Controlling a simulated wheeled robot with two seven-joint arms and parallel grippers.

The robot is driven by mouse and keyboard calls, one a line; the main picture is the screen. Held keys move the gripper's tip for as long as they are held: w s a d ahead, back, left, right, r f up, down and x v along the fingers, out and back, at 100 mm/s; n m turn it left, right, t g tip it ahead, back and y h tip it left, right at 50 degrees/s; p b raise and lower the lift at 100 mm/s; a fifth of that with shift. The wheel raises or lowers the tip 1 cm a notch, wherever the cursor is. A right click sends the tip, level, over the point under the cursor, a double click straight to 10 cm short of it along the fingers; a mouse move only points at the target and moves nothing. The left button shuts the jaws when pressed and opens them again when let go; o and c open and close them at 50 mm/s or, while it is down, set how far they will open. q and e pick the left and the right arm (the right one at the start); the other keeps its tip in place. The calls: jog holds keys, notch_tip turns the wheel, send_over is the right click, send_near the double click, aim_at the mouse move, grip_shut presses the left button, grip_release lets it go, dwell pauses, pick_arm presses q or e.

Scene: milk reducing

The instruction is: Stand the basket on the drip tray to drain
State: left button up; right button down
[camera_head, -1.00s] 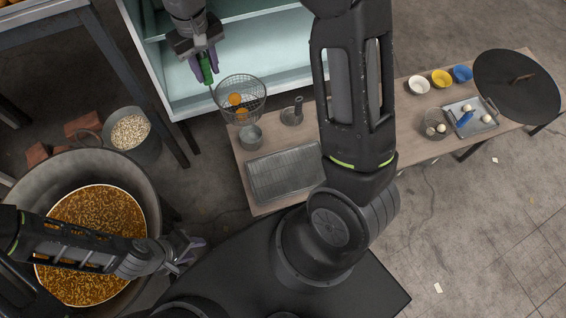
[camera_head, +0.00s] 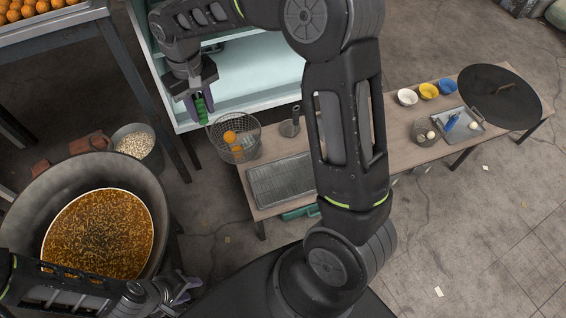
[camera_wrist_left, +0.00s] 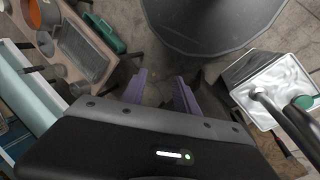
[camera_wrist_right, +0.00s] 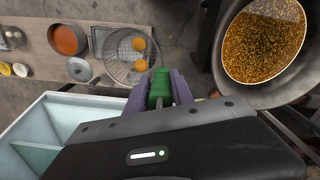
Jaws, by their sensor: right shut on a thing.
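The wire basket (camera_head: 243,148) holds orange pieces (camera_head: 230,137). Its green handle (camera_head: 201,108) is clamped in my right gripper (camera_head: 197,104). The basket hangs over the table's left end, apart from the drip tray in the head view. It also shows in the right wrist view (camera_wrist_right: 118,72), with the green grip between my purple fingers (camera_wrist_right: 160,88). The grey ribbed drip tray (camera_head: 282,182) lies flat on the table, bare. My left gripper (camera_head: 182,290) is open and empty beside the big pot; its spread fingers show in the left wrist view (camera_wrist_left: 160,92).
A big pot (camera_head: 165,215) of brown liquid stands at left, with a bucket of pale grains (camera_head: 134,145) behind it. A metal utensil (camera_head: 290,125) stands behind the tray. Bowls (camera_head: 407,97) and a dark round lid (camera_head: 500,97) are at the table's right. My right arm crosses above the table.

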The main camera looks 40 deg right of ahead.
aim_at(252, 143)
jog(key=s+d+f+n+b, duration=0.1)
jog(key=d+f+n+b, duration=0.2)
jog(key=f, duration=0.3)
jog(key=s+d+f+n+b, duration=0.1)
jog(key=d+f+n+b, duration=0.2)
jog(key=f+b, duration=0.3)
jog(key=s+d+f+n+b, duration=0.1)
jog(key=d+f+n+b, duration=0.3)
jog(key=f, duration=0.3)
jog(key=shift+d+f+b, duration=0.35)
jog(key=shift+b, duration=0.1)
jog(key=s+d+f+n+b, duration=0.2)
jog(key=d+f+n+b, duration=0.2)
jog(key=f, duration=0.3)
jog(key=s+d+f+n+b, duration=0.3)
jog(key=d+f+n+b, duration=0.1)
jog(key=f+n+b, duration=0.1)
jog(key=shift+f+t, duration=0.3)
jog(key=shift+f, duration=0.6)
jog(key=shift+s, duration=0.1)
notch_tip(252, 143, down, 6)
jog(key=b, duration=0.5)
jog(key=shift+b, duration=0.4)
jog(key=shift+f, duration=0.45)
jog(key=c, duration=1)
grip_release()
